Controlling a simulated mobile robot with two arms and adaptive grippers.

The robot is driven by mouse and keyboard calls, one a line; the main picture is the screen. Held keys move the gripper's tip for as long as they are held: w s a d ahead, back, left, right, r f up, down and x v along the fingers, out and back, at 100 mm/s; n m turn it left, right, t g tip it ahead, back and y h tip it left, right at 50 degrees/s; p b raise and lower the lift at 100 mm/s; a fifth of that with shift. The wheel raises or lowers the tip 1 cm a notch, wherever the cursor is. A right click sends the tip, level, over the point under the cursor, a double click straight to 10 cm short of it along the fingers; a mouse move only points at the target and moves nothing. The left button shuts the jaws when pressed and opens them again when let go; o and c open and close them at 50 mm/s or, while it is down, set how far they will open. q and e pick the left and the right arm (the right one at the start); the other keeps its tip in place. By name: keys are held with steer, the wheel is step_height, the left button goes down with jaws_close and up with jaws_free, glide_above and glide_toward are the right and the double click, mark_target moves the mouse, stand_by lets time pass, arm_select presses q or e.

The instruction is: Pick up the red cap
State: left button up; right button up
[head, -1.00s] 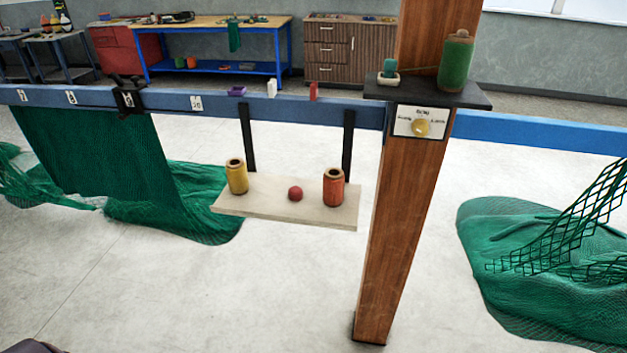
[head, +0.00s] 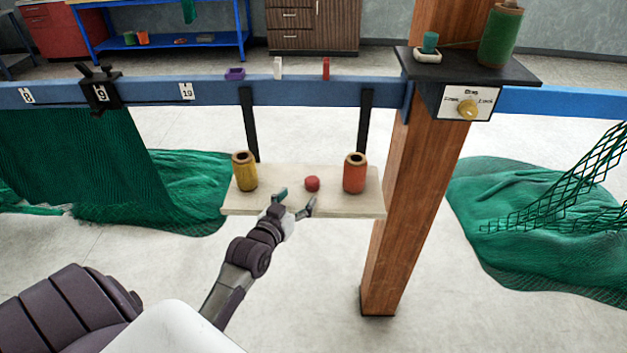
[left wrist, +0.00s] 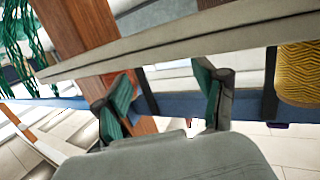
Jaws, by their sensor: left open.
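The red cap (head: 312,184) is a small round red piece on the pale hanging shelf (head: 350,205). It sits between a yellow spool (head: 244,171) on its left and an orange-red spool (head: 355,173) on its right. My left gripper (head: 295,200) is open and empty at the shelf's front edge, just in front of the cap and slightly left. In the left wrist view, the open fingers (left wrist: 165,95) face the shelf's edge (left wrist: 170,45), and the yellow spool (left wrist: 298,75) shows at the right. The cap is not seen there. My right gripper is not in view.
The shelf hangs by black straps (head: 249,125) from a blue beam (head: 300,92). A wooden post (head: 405,210) stands right of the shelf. A small black ledge (head: 465,66) on it bears a green spool (head: 501,36). Green nets (head: 160,190) lie on both sides.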

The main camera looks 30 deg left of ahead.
mark_target(310, 182)
arm_select(q)
steer(key=shift+x, duration=0.9)
steer(key=shift+w+a+r, duration=0.1)
steer(key=shift+w, duration=0.1)
steer(key=x, duration=0.1)
steer(key=p+x, duration=0.1)
steer(key=x, duration=0.2)
steer(key=shift+w+r+p, duration=0.25)
steer(key=shift+p, duration=0.15)
steer(key=shift+w+f, duration=0.1)
steer(key=shift+w, duration=0.1)
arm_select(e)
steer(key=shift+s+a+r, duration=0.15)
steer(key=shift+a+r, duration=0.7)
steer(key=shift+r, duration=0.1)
arm_select(q)
steer(key=shift+c, duration=0.4)
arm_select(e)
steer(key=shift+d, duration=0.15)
